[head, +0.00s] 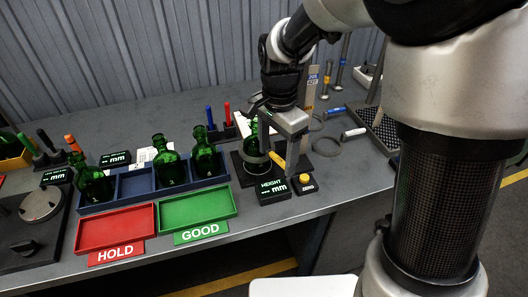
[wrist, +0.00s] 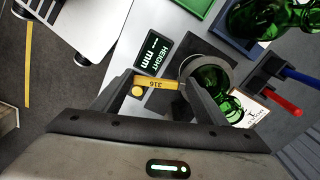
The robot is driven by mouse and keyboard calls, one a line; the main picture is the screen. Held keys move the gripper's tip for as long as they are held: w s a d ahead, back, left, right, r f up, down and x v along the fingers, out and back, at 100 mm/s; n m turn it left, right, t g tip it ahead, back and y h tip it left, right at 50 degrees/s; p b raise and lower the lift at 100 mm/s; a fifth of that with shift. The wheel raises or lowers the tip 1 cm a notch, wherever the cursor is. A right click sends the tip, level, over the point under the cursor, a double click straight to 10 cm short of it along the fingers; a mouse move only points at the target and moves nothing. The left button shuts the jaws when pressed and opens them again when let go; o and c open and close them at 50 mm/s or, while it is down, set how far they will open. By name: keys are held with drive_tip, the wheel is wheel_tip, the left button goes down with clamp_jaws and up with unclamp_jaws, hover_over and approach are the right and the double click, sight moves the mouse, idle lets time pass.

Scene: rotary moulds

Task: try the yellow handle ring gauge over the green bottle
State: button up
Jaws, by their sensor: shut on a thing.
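My gripper (head: 286,158) is shut on the yellow handle (wrist: 158,83) of a ring gauge. The handle is marked 316 and lies between the fingers. The gauge's grey ring (wrist: 186,66) is level with the green bottle (wrist: 211,80) on the dark plate of the height gauge. Green glass shows inside the ring and also beyond its edge in the wrist view. In the head view the bottle (head: 250,143) stands upright, partly hidden by my gripper, with the ring low across its front. The ring appears to be around the bottle; its far side is hard to see.
The HEIGHT display (head: 273,190) and a yellow button box (head: 306,183) stand just in front. Several green bottles stand in a blue rack (head: 138,185) at left, behind the red HOLD tray (head: 116,228) and green GOOD tray (head: 197,210). Gauges with blue (head: 335,112) and white (head: 354,132) handles lie right.

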drive_tip(key=shift+r+p, duration=1.85)
drive_tip(key=shift+r, duration=0.4)
drive_tip(key=shift+r+p, duration=1.8)
drive_tip(key=shift+r, duration=0.45)
wheel_tip(320, 180, up, 4)
drive_tip(key=p, duration=0.3)
drive_tip(key=shift+r+p, duration=0.25)
drive_tip(key=shift+p, duration=0.05)
drive_tip(key=shift+s+a+f+m+b, duration=0.2)
drive_tip(key=shift+a+f+m+b, duration=0.15)
drive_tip(key=shift+f+m+b, duration=0.3)
